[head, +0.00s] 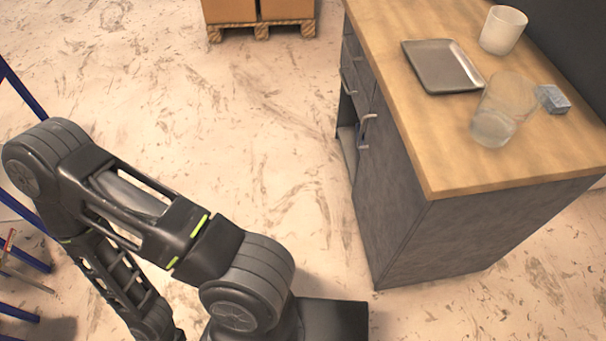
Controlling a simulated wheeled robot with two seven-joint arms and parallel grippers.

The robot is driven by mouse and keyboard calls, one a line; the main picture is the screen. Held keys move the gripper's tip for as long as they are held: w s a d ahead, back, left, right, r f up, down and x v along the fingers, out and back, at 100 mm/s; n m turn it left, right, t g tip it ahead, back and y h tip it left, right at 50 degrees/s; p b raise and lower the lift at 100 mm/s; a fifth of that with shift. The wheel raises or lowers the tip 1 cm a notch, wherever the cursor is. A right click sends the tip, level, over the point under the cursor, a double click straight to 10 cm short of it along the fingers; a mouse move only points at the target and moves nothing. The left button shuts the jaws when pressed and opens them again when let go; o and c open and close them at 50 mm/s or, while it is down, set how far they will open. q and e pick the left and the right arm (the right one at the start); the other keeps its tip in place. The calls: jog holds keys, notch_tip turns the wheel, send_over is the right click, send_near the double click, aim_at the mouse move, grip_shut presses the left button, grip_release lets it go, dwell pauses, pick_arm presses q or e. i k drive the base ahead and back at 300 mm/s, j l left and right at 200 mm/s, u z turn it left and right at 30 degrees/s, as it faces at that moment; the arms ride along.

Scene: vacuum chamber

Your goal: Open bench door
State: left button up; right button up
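The bench (520,160) stands at the right, with a wooden top and a dark grey body. Its door (390,195) is the grey front panel nearest me, seen at a steep angle, and it looks shut. A metal handle (367,130) sits near the door's upper far edge. Beyond the door are drawers (356,65) with handles, above an open shelf space (347,145). One dark arm of mine crosses the lower left, apart from the bench. Neither gripper shows.
A grey tray (443,68), a white cup (503,30), a clear glass (503,108) and a small blue block (553,99) are on the benchtop. Boxes on a pallet (262,30) stand at the back. Blue metal legs (22,92) stand at the left. The floor before the bench is clear.

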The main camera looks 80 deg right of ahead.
aim_at(389, 202)
jog(key=z, duration=3.6)
jog(key=i+l, duration=0.2)
jog(key=l, duration=0.15)
